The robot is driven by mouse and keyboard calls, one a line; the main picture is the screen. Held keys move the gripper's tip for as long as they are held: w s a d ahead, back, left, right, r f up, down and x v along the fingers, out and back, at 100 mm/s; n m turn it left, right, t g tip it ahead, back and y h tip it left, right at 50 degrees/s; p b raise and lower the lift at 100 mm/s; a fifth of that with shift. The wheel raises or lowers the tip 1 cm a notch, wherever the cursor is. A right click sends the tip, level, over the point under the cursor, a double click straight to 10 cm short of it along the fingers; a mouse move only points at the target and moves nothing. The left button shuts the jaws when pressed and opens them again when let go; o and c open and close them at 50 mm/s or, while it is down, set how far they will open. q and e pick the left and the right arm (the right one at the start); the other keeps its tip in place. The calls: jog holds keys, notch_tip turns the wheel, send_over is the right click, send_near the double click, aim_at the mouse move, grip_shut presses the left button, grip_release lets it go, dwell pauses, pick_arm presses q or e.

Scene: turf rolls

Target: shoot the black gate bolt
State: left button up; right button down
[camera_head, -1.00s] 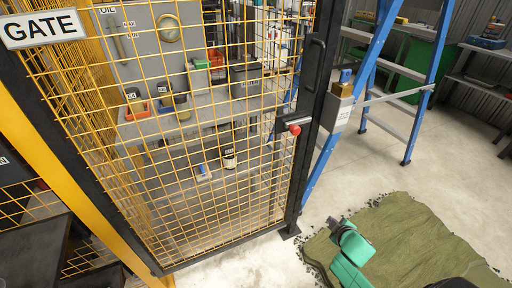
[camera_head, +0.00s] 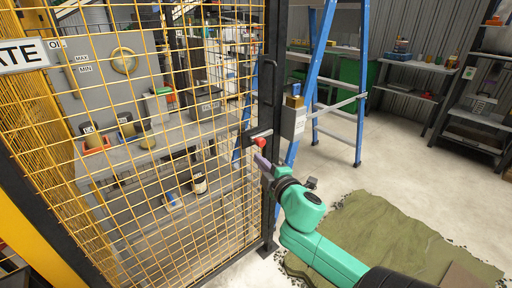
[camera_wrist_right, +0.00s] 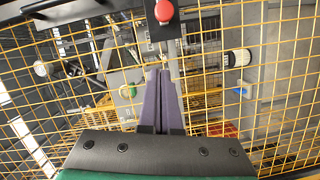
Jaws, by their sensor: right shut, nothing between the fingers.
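The black gate bolt (camera_head: 258,134) sits on the edge of the yellow mesh gate (camera_head: 150,190), with a red knob (camera_head: 260,142) at its end. In the right wrist view the red knob (camera_wrist_right: 164,11) is at the top, on the dark bolt plate (camera_wrist_right: 163,28). My right gripper (camera_head: 262,162) is just below the knob in the head view, apart from it as far as I can tell. Its purple fingers (camera_wrist_right: 164,75) are together and empty, pointing toward the mesh below the knob. My left gripper is not in view.
A black gate post (camera_head: 273,100) with a handle stands by the bolt. A blue stepladder (camera_head: 315,70) and a grey box (camera_head: 293,122) are just right of it. A green turf sheet (camera_head: 390,235) lies on the floor. A bench with goods is behind the mesh.

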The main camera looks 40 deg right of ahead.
aim_at(261, 135)
jog(key=w+d+f, duration=0.1)
jog(key=w+d, duration=0.5)
jog(key=w, duration=0.2)
jog(key=shift+w+d+f+p, duration=0.15)
jog(key=shift+w+f+p, duration=0.15)
jog(key=shift+w+f, duration=0.05)
jog(key=d+p, duration=0.1)
jog(key=d, duration=0.4)
jog(key=shift+d, duration=0.1)
